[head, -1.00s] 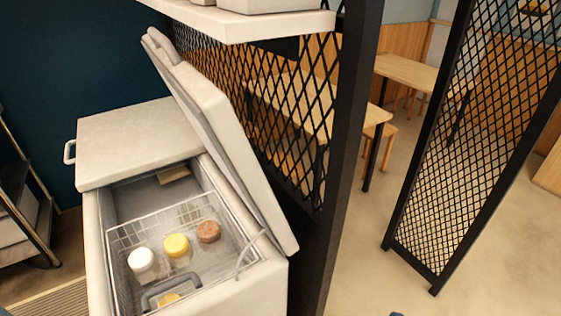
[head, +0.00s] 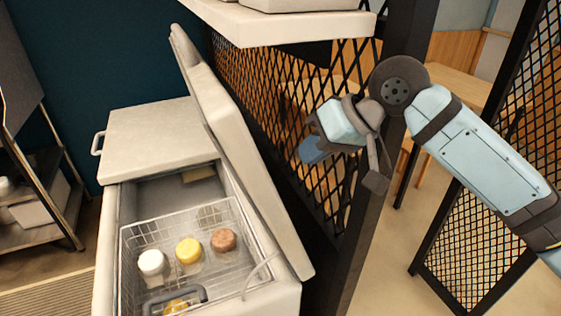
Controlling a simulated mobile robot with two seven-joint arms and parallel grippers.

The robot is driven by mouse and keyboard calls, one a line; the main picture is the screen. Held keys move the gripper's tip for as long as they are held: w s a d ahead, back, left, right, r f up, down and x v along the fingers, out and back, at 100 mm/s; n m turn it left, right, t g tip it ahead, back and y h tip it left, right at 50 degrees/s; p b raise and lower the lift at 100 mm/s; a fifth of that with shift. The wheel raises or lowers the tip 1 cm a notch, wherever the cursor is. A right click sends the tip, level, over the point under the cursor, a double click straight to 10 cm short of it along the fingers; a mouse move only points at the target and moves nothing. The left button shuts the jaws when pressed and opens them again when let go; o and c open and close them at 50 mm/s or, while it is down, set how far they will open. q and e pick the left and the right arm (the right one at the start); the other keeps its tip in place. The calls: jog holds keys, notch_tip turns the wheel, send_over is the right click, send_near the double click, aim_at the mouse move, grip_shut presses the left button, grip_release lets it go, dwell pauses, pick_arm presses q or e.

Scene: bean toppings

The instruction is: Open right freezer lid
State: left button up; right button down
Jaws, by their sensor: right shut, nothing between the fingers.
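The chest freezer (head: 198,300) stands left of centre. Its right lid (head: 240,140) is raised and leans steeply up and to the left, so the right part of the freezer is open. Its left lid (head: 155,140) lies flat and shut, with a handle at its left side. My right gripper (head: 312,150) is right of the raised lid, in front of the mesh partition and apart from the lid. It is shut and empty, pointing left.
A wire basket (head: 128,245) in the freezer holds several lidded tubs, white, yellow (head: 189,251) and brown. A black mesh partition (head: 262,95) stands right behind the lid. A white shelf (head: 290,27) hangs above. A metal rack (head: 50,150) is at the left.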

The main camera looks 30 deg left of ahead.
notch_tip(320, 180, up, 5)
jog(key=h, duration=0.2)
jog(key=p+x, duration=0.1)
jog(key=x, duration=0.9)
jog(key=shift+a+p, duration=0.2)
jog(key=shift+p, duration=0.15)
jog(key=s+a+f, duration=0.3)
jog(key=s+a, duration=0.4)
jog(key=s, duration=0.1)
jog(key=shift+p, duration=0.45)
